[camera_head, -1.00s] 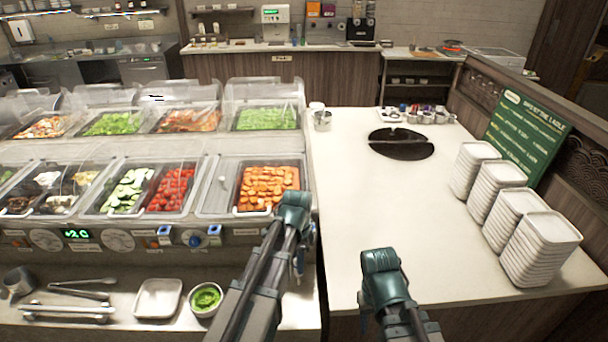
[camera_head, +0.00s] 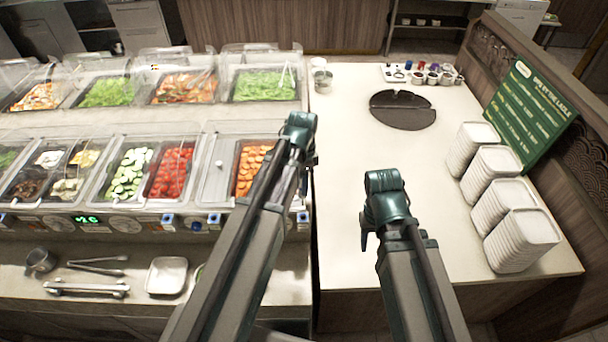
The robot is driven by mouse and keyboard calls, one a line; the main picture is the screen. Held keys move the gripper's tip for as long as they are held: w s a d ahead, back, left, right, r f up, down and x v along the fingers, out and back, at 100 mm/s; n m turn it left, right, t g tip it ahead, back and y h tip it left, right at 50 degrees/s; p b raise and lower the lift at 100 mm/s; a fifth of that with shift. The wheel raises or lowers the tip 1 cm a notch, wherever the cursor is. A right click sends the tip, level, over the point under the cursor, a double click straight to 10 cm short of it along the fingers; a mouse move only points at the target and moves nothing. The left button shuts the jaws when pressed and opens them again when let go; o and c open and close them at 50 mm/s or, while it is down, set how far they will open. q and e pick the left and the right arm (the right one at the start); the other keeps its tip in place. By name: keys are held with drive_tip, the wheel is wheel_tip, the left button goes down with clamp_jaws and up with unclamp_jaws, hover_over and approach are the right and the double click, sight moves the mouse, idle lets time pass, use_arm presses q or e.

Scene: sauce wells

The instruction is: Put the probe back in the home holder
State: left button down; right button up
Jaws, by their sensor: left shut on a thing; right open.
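My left gripper (camera_head: 299,128) is above the right end of the salad bar, by the orange carrot pan. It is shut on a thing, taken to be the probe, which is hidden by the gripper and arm. Small blue-and-white fittings sit on the bar's front panel, one left of the arm (camera_head: 167,219), another beside it (camera_head: 213,218) and one at the right end (camera_head: 303,216). I cannot tell which, if any, is the home holder. My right gripper (camera_head: 385,186) is open and empty over the white counter.
White plate stacks (camera_head: 520,239) stand along the right of the counter (camera_head: 350,150), near a green sign (camera_head: 530,112). A dark round inset (camera_head: 402,112) and a metal cup (camera_head: 322,80) are farther back. Tongs (camera_head: 88,287) and a white dish (camera_head: 166,276) lie on the lower front shelf.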

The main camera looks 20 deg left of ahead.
use_arm(q)
drive_tip(key=shift+w+f+b, duration=0.1)
drive_tip(key=shift+f+b, duration=0.5)
drive_tip(key=shift+f, duration=0.1)
wheel_tip(320, 180, down, 4)
drive_tip(key=b, duration=0.4)
drive_tip(key=shift+f, duration=0.25)
drive_tip(key=shift+f+b, duration=2.85)
drive_tip(key=shift+b, duration=0.25)
idle(0.3)
idle(0.5)
drive_tip(key=c, duration=0.5)
unclamp_jaws()
drive_tip(key=shift+r, duration=0.1)
wheel_tip(320, 180, up, 14)
drive_tip(key=p, duration=1.4)
